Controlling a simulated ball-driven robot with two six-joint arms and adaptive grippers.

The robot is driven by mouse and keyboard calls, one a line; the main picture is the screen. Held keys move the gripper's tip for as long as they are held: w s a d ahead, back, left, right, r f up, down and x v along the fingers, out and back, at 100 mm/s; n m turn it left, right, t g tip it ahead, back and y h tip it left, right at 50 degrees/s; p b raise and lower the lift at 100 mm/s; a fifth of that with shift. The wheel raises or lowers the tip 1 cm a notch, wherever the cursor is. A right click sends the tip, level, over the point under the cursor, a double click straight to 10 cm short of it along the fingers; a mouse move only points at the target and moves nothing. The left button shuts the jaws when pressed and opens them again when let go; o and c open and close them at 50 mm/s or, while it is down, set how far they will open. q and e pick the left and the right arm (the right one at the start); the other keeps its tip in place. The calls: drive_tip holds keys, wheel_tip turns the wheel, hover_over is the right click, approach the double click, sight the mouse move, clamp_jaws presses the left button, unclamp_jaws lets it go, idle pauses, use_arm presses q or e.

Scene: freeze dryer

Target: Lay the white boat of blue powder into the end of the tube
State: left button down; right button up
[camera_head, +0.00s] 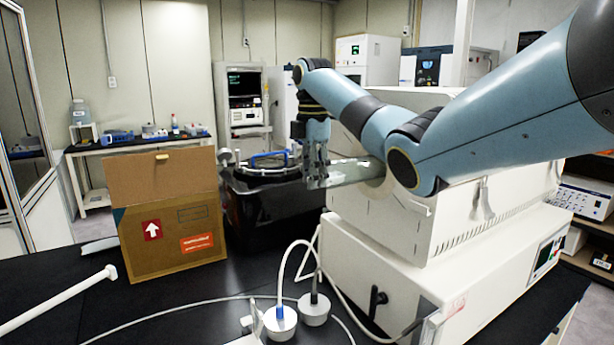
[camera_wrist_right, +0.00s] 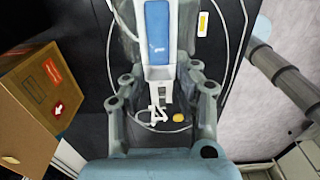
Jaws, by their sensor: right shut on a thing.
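The white boat with blue powder (camera_wrist_right: 158,42) is held between the fingers of my right gripper (camera_wrist_right: 157,18) in the right wrist view. The powder fills its upper part as a long blue patch. In the head view my right gripper (camera_head: 317,172) points down beside the tube (camera_head: 346,172), which is greyish and see-through and sticks out to the left of the white furnace. The boat cannot be made out there, and I cannot tell whether it touches the tube. My left gripper is not in view.
A black apparatus with a round lid and blue handle (camera_head: 270,155) stands just left of the gripper. A cardboard box (camera_head: 172,236) is farther left. The white furnace housing (camera_head: 440,235) blocks the right. White cables (camera_head: 283,262) run across the black bench in front.

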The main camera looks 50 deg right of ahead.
drive_tip(key=shift+s+d, duration=0.1)
drive_tip(key=shift+d, duration=0.2)
drive_tip(key=o, duration=1.1)
drive_tip(key=shift+r, duration=0.2)
drive_tip(key=shift+r, duration=1.25)
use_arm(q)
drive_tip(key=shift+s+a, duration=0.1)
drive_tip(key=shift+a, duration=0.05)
use_arm(e)
drive_tip(key=shift+d+r, duration=0.1)
